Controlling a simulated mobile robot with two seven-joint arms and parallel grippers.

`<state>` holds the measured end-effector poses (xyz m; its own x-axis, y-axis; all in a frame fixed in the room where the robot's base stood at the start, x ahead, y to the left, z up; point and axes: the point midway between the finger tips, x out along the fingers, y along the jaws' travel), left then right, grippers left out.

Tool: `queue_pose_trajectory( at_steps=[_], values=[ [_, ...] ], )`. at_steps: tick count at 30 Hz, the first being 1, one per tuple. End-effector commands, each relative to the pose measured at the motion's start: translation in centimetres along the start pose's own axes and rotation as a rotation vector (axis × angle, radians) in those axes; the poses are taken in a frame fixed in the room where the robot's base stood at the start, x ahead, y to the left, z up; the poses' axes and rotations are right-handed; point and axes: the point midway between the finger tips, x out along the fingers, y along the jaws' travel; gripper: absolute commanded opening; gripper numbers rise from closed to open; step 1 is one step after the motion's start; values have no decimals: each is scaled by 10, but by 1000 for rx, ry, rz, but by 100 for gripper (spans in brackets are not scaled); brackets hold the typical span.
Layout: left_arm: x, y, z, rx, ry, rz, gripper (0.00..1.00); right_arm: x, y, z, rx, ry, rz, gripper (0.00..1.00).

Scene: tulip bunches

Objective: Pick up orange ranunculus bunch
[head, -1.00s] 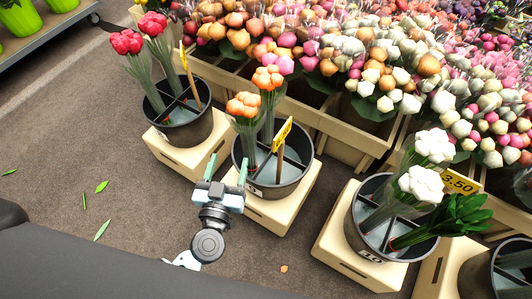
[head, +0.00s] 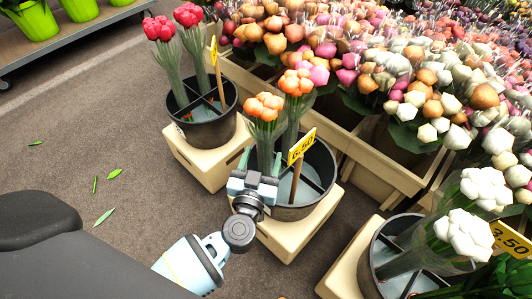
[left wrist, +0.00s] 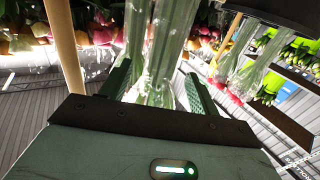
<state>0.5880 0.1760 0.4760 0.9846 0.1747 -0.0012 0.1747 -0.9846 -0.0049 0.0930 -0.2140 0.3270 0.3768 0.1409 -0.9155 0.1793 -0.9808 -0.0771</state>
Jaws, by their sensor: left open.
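Two orange ranunculus bunches stand in a black divided bucket (head: 318,205) on a cream crate. The nearer orange bunch (head: 264,108) has its wrapped stems right at my left gripper (head: 262,162). The other orange bunch (head: 296,85) stands just behind it. My left gripper is open at the near rim of the bucket. In the left wrist view the clear-wrapped stems (left wrist: 158,70) rise between the two green fingers (left wrist: 155,88), with a gap visible on the left side. The flower heads are out of that view. My right gripper is not seen.
A wooden stake with a yellow price sign (head: 301,146) stands in the same bucket, right of the gripper. A bucket of red bunches (head: 208,128) is at left, one of white bunches (head: 388,250) at right. Wooden crates of mixed flowers (head: 385,158) stand behind.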

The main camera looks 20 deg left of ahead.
Motion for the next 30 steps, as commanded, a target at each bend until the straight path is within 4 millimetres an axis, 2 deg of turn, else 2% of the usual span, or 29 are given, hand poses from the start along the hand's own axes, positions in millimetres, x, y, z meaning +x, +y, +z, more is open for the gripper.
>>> queue_pose_trajectory(
  at_steps=[4, 12, 22, 30],
  values=[
    [10, -1, 1, 0, 3, 0, 62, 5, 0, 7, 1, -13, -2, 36],
    [45, -2, 1, 0, 1, 0, 62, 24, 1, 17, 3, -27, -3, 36],
    [52, -3, -2, 0, 1, 0, 62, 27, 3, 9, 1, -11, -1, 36],
    [52, -3, -1, 1, 1, 0, 28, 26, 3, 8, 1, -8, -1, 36]
  ],
)
